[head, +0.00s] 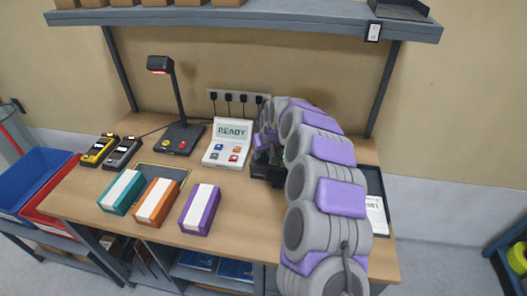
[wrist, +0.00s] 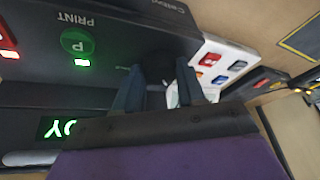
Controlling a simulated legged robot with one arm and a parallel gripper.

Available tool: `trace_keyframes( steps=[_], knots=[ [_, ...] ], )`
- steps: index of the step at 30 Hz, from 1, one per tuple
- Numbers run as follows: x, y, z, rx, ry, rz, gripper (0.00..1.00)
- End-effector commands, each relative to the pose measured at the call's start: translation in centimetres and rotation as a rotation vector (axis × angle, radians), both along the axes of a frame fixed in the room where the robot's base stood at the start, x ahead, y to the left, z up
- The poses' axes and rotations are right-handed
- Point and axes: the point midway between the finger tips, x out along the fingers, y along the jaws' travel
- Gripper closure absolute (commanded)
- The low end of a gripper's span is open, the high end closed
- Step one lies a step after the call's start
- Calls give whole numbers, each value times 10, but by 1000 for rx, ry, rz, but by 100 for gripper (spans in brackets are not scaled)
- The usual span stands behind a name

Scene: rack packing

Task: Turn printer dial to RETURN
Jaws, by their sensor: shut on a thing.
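The printer (head: 264,172) is a dark box at the back right of the bench in the head view, mostly hidden behind my arm. In the wrist view its dark front (wrist: 40,95) appears upside down, with a round green PRINT button (wrist: 78,41), a small green light and a partly cut-off green lit display (wrist: 57,128). My gripper (wrist: 160,84) is at the printer's front, its blue-grey fingers shut on the dark dial (wrist: 158,72). The fingers hide most of the dial, and I cannot read its setting. A small label beside it is cut off at "Calibr". The head view hides my gripper.
A white terminal (head: 231,131) reading READY stands left of the printer. A lamp scanner (head: 180,137), two handhelds (head: 122,152) and teal, orange and purple boxes (head: 200,208) occupy the bench. A shelf (head: 250,20) hangs above. Bare bench lies right of the purple box.

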Motion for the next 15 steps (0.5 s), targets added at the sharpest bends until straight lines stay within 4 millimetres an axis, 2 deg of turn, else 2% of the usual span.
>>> trace_keyframes(
  steps=[15],
  knots=[
    [1, 1, 4, -4, -6, -371, 91]
  ],
)
